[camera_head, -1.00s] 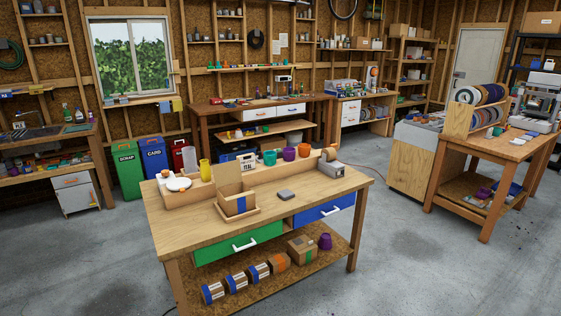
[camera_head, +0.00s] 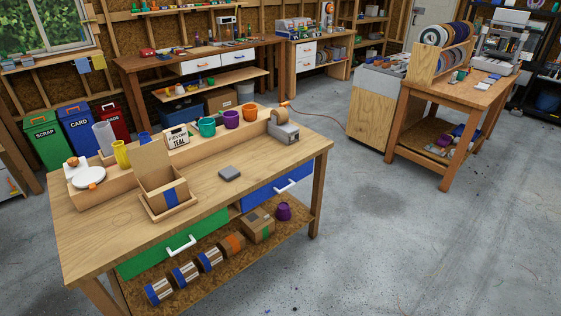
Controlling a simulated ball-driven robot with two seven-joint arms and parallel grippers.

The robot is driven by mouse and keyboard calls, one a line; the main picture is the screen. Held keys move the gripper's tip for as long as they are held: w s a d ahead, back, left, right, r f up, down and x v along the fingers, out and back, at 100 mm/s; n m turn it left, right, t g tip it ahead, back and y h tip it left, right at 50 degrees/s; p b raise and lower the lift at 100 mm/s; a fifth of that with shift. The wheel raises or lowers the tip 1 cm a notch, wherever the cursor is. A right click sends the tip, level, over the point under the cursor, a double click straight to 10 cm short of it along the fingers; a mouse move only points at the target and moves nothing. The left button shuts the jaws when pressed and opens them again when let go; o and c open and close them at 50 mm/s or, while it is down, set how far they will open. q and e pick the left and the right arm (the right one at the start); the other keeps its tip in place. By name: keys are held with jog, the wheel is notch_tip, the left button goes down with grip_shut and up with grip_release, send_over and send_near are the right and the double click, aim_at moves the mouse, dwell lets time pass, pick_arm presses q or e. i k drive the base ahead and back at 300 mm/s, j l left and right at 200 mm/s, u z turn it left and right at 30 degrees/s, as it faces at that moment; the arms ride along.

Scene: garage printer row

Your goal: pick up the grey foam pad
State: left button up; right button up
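The grey foam pad (camera_head: 230,174) is a small, flat, dark grey block. It lies on the bare wooden top of the workbench (camera_head: 262,187), right of an open cardboard box and behind the edge above the blue drawer. Nothing covers it. Neither of my grippers shows in the head view.
The cardboard box (camera_head: 167,197) stands in a wooden tray on the bench. Below are green (camera_head: 172,246) and blue (camera_head: 277,190) drawers. Open floor lies right of the bench.

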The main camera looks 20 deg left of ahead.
aim_at(229, 173)
jog(key=i+z, duration=0.45)
jog(key=i, duration=0.6)
jog(key=i+u, duration=0.5)
jog(key=i+l+u, duration=0.2)
jog(key=i+u, duration=0.3)
jog(key=i, duration=0.1)
